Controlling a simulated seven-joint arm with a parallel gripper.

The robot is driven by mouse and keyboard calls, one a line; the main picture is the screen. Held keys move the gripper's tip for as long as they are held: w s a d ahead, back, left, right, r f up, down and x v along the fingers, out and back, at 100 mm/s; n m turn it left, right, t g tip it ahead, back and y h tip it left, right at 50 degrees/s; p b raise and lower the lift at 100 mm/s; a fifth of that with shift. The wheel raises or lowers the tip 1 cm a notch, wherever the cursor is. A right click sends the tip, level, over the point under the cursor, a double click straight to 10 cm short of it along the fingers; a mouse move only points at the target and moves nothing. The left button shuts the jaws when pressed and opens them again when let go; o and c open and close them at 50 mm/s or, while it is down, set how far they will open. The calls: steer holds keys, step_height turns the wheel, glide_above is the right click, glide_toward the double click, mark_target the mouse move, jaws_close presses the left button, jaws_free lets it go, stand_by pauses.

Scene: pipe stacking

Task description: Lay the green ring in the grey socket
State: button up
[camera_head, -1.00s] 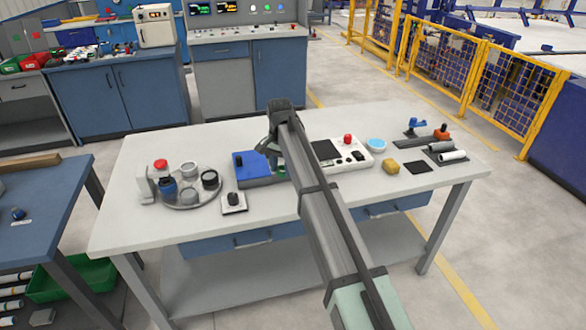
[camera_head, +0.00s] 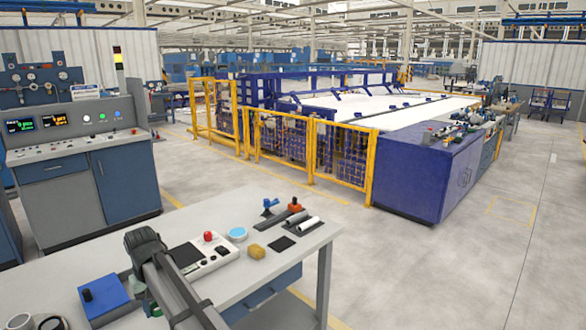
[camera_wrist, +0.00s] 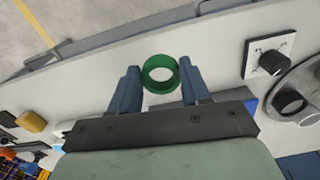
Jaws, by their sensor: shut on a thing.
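In the wrist view, the green ring (camera_wrist: 176,76) is between the two fingertips of my gripper (camera_wrist: 160,77), which is shut on it. Its opening faces the camera, and pale tabletop shows through it. A round grey tray (camera_wrist: 305,75) with a dark-mouthed round part is at the right edge of the wrist view.
A black knob on a white plate (camera_wrist: 271,62) is right of the ring.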

steer(key=w+d+f+m, duration=0.1)
steer(key=w+d+m, duration=0.1)
steer(key=d, duration=1.6)
steer(key=w+d+f+m, duration=0.1)
steer(key=d+m, duration=0.2)
steer(key=d, duration=1.5)
steer(key=w+d+f+m, duration=0.1)
steer(key=w+d+m, duration=0.1)
steer(key=d, duration=1.5)
steer(key=shift+w+d+f+m, duration=0.15)
steer(key=shift+w+d+m, duration=0.15)
steer(key=shift+d+m, duration=0.15)
steer(key=shift+a, duration=0.15)
steer(key=w+a+r+n, duration=0.1)
steer(key=w+a+n, duration=0.2)
steer(key=a, duration=1.7)
steer(key=w+a+r+n, duration=0.2)
steer(key=w+a, duration=0.2)
steer(key=a, duration=1.6)
steer(key=w+a+r+n, duration=0.1)
steer(key=w+a+n, duration=0.2)
steer(key=a, duration=1.8)
steer(key=w+a, duration=0.7)
steer(key=w, duration=0.1)
steer(key=shift+n, duration=0.45)
steer(key=shift+w+f, duration=0.15)
steer(key=shift+f, duration=4.3)
steer(key=shift+f, duration=0.1)
